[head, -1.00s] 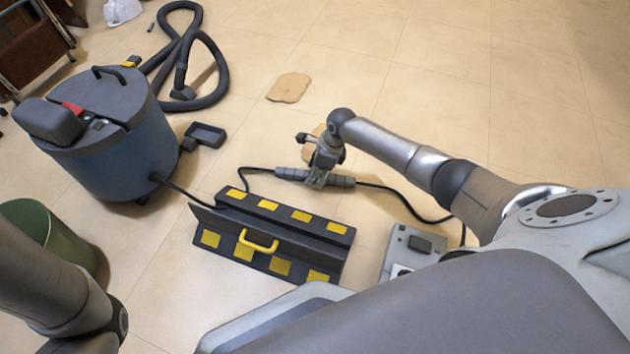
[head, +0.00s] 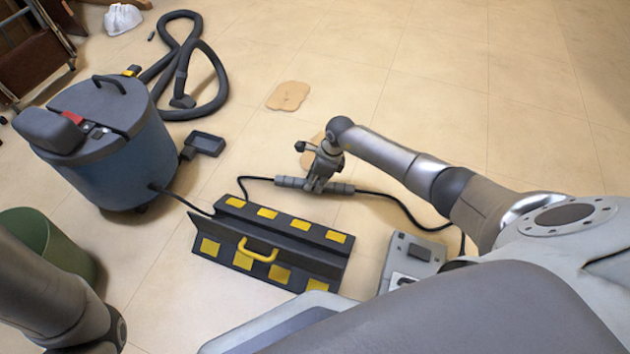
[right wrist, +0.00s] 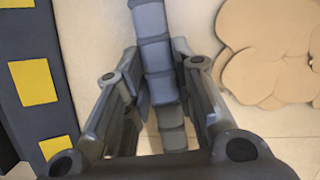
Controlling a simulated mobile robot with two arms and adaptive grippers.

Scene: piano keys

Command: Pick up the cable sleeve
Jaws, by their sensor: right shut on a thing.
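The cable sleeve (head: 290,182) is a grey segmented tube around a black cable, low over or on the tan floor beyond the cable ramp; I cannot tell whether it touches the floor. My right gripper (head: 318,186) comes down on its middle and is shut on it. In the right wrist view the sleeve (right wrist: 153,45) runs lengthwise between the two fingers of the right gripper (right wrist: 158,90), one finger on each side. Part of my left arm shows at the lower left of the head view; its gripper is out of view.
A black ramp (head: 303,252) with yellow patches and handle lies just in front. A blue vacuum (head: 115,160) with a hose (head: 215,75) and a green bin (head: 65,250) stand left. A grey box (head: 412,255) is right. Flat tan pieces (head: 288,95) lie beyond. The far right floor is clear.

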